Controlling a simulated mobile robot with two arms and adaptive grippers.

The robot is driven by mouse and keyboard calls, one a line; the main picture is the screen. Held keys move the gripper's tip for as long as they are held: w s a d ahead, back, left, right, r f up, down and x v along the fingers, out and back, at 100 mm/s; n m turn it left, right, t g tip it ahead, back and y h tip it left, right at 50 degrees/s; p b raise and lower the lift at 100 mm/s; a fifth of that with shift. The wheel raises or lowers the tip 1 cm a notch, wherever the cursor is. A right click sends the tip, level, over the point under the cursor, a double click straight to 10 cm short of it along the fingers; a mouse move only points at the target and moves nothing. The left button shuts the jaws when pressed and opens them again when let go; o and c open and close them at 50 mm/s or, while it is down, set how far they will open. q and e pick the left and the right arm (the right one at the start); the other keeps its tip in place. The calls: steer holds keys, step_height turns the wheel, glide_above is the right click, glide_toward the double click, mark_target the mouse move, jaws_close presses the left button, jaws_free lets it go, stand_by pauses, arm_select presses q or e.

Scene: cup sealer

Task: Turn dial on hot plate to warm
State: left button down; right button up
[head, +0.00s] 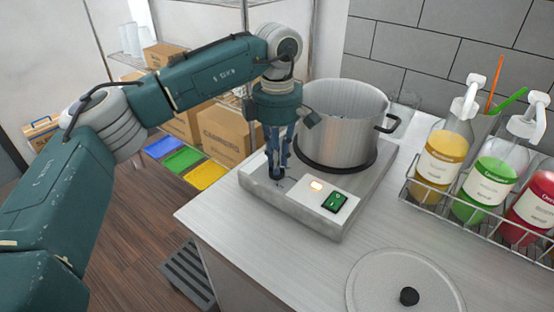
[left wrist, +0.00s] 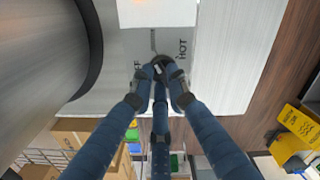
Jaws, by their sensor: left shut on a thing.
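The hot plate (head: 318,212) is a silver box at the back of the counter, with a lit orange lamp (head: 316,186) and a green switch (head: 335,202) on its front panel. Its dark dial (left wrist: 160,62) is at the panel's left end, mostly hidden by my fingers. My left gripper (head: 277,174) points down there, its blue fingers shut around the dial. In the left wrist view the left gripper (left wrist: 159,74) covers the dial's pointer. "HOT" and part of another label show on either side, and a grey mark lies beyond. My right gripper is out of view.
A large steel pot (head: 345,125) stands on the hot plate, close to my left gripper. A round lid (head: 390,283) lies on the counter in front. A wire rack (head: 425,208) with syrup bottles is at right. Cardboard boxes (head: 222,138) sit on shelves behind.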

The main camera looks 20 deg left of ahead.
arm_select(q)
steer(key=shift+w+r+m, duration=0.1)
steer(key=shift+m, duration=0.7)
steer(key=c, duration=1.7)
jaws_free()
step_height(320, 180, up, 12)
